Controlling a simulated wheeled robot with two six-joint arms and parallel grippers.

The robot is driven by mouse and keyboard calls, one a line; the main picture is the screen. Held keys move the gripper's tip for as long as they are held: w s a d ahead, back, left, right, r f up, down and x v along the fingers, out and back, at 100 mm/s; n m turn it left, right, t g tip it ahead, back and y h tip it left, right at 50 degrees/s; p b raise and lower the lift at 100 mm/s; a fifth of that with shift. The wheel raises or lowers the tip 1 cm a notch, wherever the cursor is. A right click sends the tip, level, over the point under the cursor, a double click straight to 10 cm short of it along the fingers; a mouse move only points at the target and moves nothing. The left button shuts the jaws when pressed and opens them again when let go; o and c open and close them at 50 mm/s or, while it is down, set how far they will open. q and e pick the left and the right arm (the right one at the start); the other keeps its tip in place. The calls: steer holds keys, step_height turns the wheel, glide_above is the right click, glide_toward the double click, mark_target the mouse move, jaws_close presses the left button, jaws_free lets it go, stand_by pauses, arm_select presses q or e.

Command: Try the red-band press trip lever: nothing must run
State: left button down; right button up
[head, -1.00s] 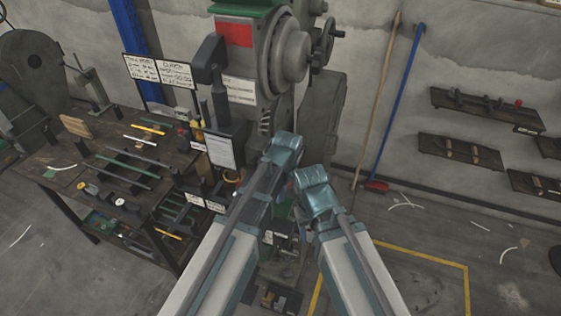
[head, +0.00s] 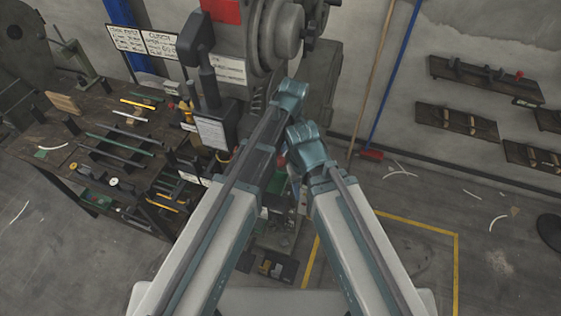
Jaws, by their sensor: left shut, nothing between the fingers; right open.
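The press with a red band (head: 222,10) stands at the top middle, a grey machine with a round wheel housing (head: 282,30). A black upright part (head: 197,40) stands on its left side. I cannot pick out the trip lever for certain; my arms cover the lower front of the press. My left gripper (head: 291,93) is in front of the press, shut and empty. My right gripper (head: 307,146) is lower and close beside it, open and empty. The fingers of both are mostly hidden behind my wrists.
A dark workbench (head: 60,165) with bars and small parts fills the left. Wall shelves (head: 485,80) are at the right. A blue-handled tool (head: 397,70) leans on the wall. Floor inside the yellow line (head: 457,270) is mostly clear.

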mark_target(282, 159)
arm_select(q)
steer(key=shift+w+a+f+b, duration=0.1)
steer(key=shift+a+f+b, duration=0.05)
steer(key=shift+f+b, duration=1.55)
steer(key=shift+w+a+f+b, duration=0.1)
steer(key=shift+f+b, duration=1.5)
steer(key=shift+f, duration=0.1)
